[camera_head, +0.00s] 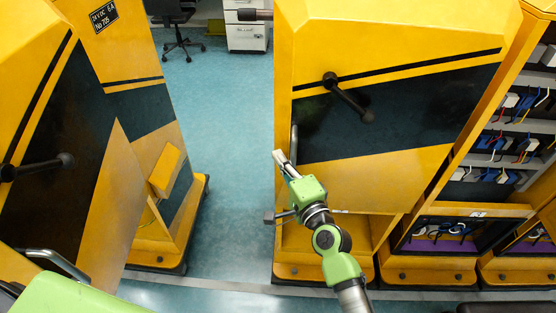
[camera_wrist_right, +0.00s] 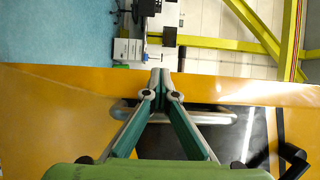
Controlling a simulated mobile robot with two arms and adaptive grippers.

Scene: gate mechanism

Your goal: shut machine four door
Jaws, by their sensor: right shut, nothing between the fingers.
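A yellow door with a dark band (camera_head: 410,110) stands at the centre, with a black lever (camera_head: 350,97) on its face and a grey metal bar handle (camera_head: 293,142) near its left edge. I cannot read a number that marks it as machine four. My right gripper (camera_head: 279,156) is shut and empty at the door's left edge, beside the lower end of the bar handle. In the right wrist view the closed fingertips (camera_wrist_right: 160,76) are at the yellow door edge (camera_wrist_right: 70,82), with the bar handle (camera_wrist_right: 220,117) behind the fingers. Contact is unclear. My left gripper is out of view.
Below the door is an open yellow recess (camera_head: 300,238). Open cabinets with wiring (camera_head: 500,140) stand on the right. Another yellow machine (camera_head: 90,200) with a lever is on the left. Blue floor (camera_head: 225,130) is free between them. An office chair (camera_head: 178,30) is far back.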

